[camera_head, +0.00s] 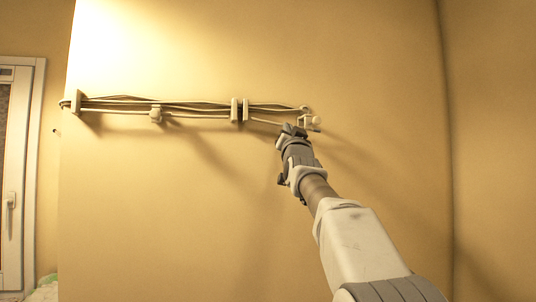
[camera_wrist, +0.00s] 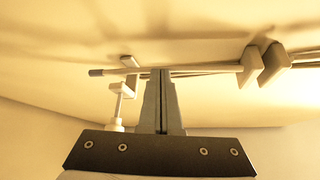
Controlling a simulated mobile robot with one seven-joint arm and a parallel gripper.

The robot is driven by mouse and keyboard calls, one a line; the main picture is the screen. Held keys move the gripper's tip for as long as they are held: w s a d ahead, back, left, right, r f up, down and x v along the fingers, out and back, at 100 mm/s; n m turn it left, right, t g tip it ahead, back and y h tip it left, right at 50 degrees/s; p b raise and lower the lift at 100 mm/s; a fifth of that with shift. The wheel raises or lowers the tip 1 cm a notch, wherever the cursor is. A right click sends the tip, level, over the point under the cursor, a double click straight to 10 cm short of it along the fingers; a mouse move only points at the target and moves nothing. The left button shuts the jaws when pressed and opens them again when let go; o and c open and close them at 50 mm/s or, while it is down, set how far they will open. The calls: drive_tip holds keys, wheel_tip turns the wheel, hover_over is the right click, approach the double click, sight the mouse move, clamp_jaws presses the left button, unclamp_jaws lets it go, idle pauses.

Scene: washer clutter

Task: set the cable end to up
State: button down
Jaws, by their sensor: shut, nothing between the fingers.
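A thin, light cable (camera_head: 190,113) runs along the wall in several strands, held by pale clips. In the wrist view its end (camera_wrist: 97,72) has a grey tip and points left, past a pale bracket (camera_wrist: 128,76) with a round knob (camera_wrist: 118,124) on a stem. The bracket shows at the right end of the run in the head view (camera_head: 303,120). My gripper (camera_head: 292,130) is just below that end. Its fingers (camera_wrist: 163,72) are shut and empty, with their tips overlapping the cable line beside the bracket; I cannot tell whether they touch it.
A pair of pale clips (camera_wrist: 261,66) stands right of my fingers in the wrist view and mid-run in the head view (camera_head: 239,109). Another clip (camera_head: 76,101) holds the far left, with a small knob (camera_head: 156,114) between. The wall below (camera_head: 170,220) is bare.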

drive_tip(key=shift+d+r+p, duration=0.15)
drive_tip(key=shift+r+p, duration=0.3)
drive_tip(key=shift+r, duration=0.25)
drive_tip(key=shift+s+r, duration=0.1)
drive_tip(key=shift+r, duration=0.1)
drive_tip(key=shift+f, duration=0.1)
drive_tip(key=d+b+v, duration=0.2)
drive_tip(key=b+v, duration=0.7)
drive_tip(key=v, duration=0.4)
drive_tip(key=shift+d+f, duration=0.2)
drive_tip(key=shift+f, duration=0.35)
